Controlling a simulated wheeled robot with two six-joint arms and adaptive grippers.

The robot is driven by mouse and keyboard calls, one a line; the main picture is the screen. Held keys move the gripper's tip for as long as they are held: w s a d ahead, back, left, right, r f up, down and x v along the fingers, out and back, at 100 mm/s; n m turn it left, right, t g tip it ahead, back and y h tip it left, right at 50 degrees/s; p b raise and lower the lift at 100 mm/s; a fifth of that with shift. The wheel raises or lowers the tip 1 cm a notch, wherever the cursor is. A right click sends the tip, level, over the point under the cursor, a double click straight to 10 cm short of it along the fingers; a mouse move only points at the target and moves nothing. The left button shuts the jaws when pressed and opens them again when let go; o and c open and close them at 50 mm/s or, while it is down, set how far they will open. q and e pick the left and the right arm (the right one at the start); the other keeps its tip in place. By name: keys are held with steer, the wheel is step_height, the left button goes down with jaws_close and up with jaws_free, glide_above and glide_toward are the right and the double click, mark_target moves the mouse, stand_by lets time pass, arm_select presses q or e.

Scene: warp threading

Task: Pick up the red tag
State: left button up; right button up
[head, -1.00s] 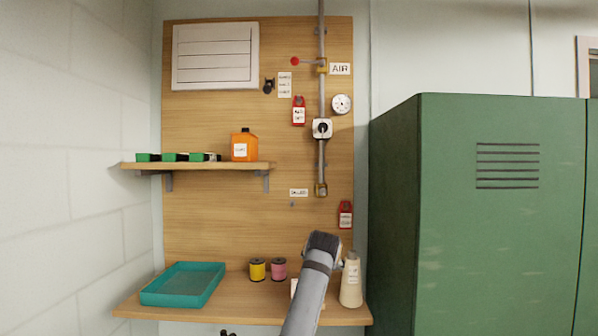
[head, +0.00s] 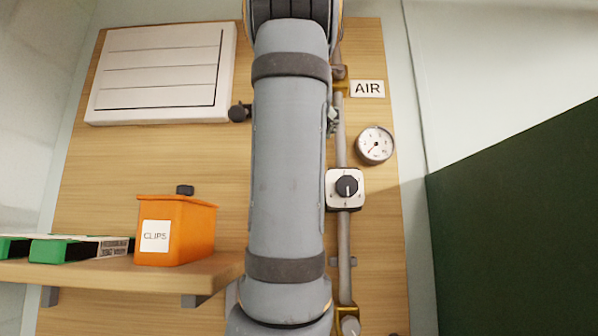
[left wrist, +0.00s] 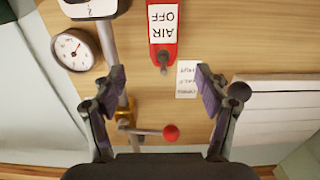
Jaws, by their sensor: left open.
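A red tag (left wrist: 163,45) with a white "AIR OFF" label hangs flat on the wooden board, upside down at the top of the left wrist view. A small peg or hole shows at its end nearest my gripper. My left gripper (left wrist: 160,80) is open and empty. Its two dark fingers stand apart to either side, with the tag seen ahead between and beyond them, not touching it. In the head view my arm covers the middle of the board and hides the tag. My left fingers are not visible there. My right gripper is in neither view.
A red-knobbed lever (left wrist: 171,132) and a white card (left wrist: 188,80) lie near my fingers. A pipe (head: 345,250) carries a valve dial (head: 346,188); a gauge (head: 375,145) is beside it. An orange clips bin (head: 175,230) stands on the shelf (head: 130,280). A green cabinet (head: 530,230) is right.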

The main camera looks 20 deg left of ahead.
arm_select(q)
steer(key=p+x, duration=0.5)
steer(key=x, duration=0.4)
steer(key=shift+w+a+f, duration=0.25)
steer(key=shift+a+f, duration=0.05)
steer(key=shift+a, duration=0.15)
steer(key=shift+s+d+r, duration=0.15)
steer(key=shift+s+d, duration=0.1)
steer(key=shift+s, duration=0.05)
steer(key=c, duration=0.9)
steer(key=shift+w+a, duration=0.1)
steer(key=shift+c, duration=0.7)
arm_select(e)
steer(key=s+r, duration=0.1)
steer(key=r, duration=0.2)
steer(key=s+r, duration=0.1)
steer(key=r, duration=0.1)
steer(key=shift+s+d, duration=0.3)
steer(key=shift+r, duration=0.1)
